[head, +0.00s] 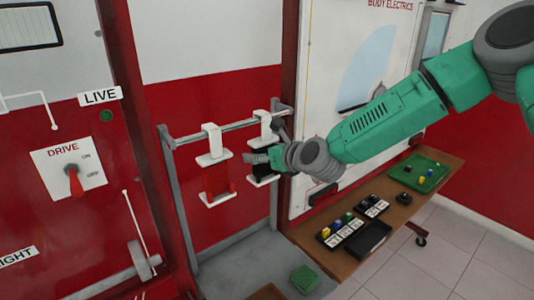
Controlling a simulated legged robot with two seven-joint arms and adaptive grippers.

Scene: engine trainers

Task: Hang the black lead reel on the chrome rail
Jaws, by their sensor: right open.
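The chrome rail (188,138) runs across a grey frame in front of the red wall. The black lead reel (263,178), with white end plates and a white hook, is at the right part of the rail. Its hook top is at the rail and appears to be over it. My right gripper (253,157) is open beside the black reel, its fingers overlapping the reel's upper part; whether they touch cannot be told. Part of the reel is hidden behind the gripper. My left gripper is not in view.
A red reel (216,180) with a white hook hangs on the rail to the left. A brown bench (440,178) at the right holds black trays (370,240) and a green tray (434,172). A red DRIVE lever (74,182) is on the left panel.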

